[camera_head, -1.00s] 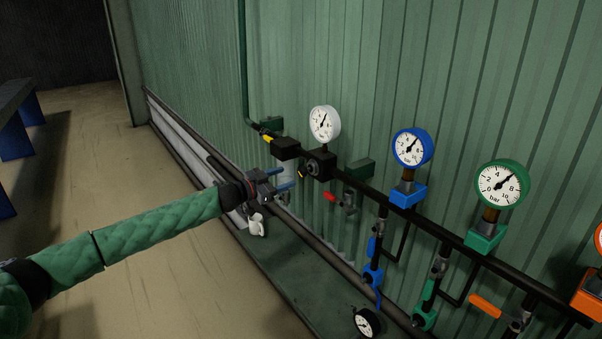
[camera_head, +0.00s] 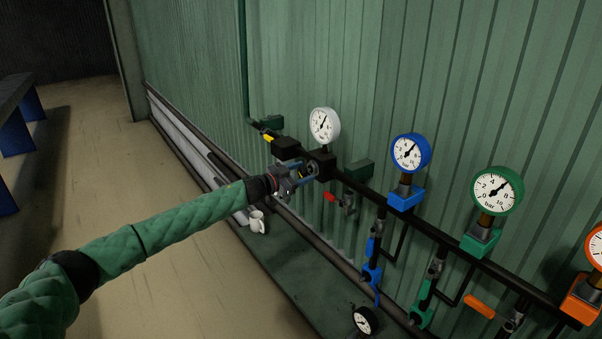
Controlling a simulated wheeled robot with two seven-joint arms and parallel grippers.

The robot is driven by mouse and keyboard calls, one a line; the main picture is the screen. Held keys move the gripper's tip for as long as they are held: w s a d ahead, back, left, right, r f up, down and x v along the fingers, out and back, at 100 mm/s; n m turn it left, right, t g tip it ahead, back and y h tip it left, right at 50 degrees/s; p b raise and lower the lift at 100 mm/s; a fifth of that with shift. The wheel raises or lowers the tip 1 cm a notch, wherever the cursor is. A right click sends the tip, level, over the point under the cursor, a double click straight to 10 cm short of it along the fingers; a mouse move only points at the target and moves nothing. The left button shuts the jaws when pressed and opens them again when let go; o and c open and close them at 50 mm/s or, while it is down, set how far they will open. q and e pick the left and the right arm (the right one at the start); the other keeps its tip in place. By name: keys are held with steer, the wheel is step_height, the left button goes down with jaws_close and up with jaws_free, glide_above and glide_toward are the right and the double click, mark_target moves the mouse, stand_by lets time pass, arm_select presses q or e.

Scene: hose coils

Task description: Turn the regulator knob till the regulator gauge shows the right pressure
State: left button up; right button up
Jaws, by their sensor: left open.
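The regulator gauge (camera_head: 324,124) is a white round dial above the black regulator body (camera_head: 325,160); its needle leans up and slightly right, but the numbers are too small to read. The regulator knob (camera_head: 312,168) sits on the front of the body and is partly hidden by my fingers. My left gripper (camera_head: 302,175) is open, with its blue fingertips right at the knob, seemingly on either side of it. I cannot tell whether they touch it. My right gripper is not in view.
Blue (camera_head: 411,153) and green (camera_head: 498,191) gauges stand along the black pipe to the right, with an orange one (camera_head: 594,247) at the edge. A red-handled valve (camera_head: 330,197) is just right of my gripper.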

arm_select(q)
steer(key=c, duration=1)
steer(key=shift+o, duration=0.2)
steer(key=shift+m, duration=0.3)
